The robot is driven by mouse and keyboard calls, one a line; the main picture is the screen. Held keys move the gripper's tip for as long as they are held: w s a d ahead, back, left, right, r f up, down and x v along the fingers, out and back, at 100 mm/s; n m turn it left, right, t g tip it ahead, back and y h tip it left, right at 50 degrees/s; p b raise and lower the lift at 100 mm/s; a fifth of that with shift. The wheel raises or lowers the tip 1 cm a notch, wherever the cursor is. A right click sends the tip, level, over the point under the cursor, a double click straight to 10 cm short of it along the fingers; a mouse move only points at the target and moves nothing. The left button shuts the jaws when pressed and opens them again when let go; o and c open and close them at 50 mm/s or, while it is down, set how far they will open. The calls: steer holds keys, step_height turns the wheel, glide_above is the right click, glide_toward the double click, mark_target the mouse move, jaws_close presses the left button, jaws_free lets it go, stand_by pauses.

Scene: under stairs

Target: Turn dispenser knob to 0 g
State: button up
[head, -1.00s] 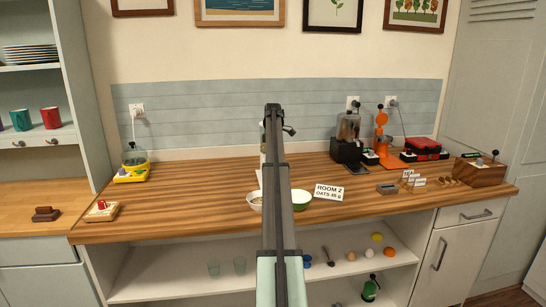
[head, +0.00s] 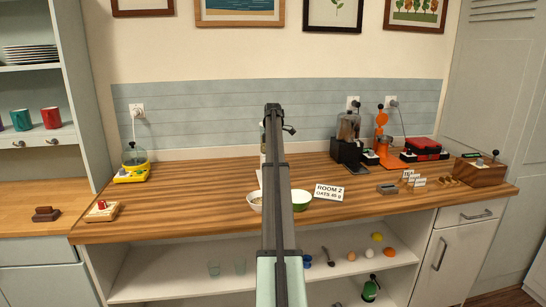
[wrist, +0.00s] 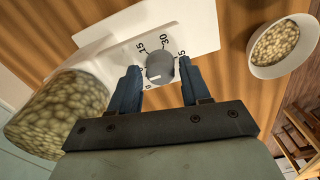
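In the wrist view, the white dispenser (wrist: 192,27) carries a dial with printed numbers, 15 and 30 readable. Its round grey knob (wrist: 160,66) has a white mark that points down-left, towards a small label partly beside the left finger. The clear hopper (wrist: 58,112) is full of pale grains. My gripper (wrist: 159,64) has its two blue fingers on either side of the knob, with a narrow gap on each side; it looks open. In the head view my arm hides the gripper and nearly all of the dispenser.
A white bowl with grains (wrist: 284,44) stands beside the dispenser; it also shows in the head view (head: 254,204). The counter's left middle (head: 200,190) is clear.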

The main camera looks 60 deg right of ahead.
steer(key=shift+o, duration=0.9)
step_height(320, 180, up, 14)
steer(key=shift+f, duration=0.1)
stand_by(0.4)
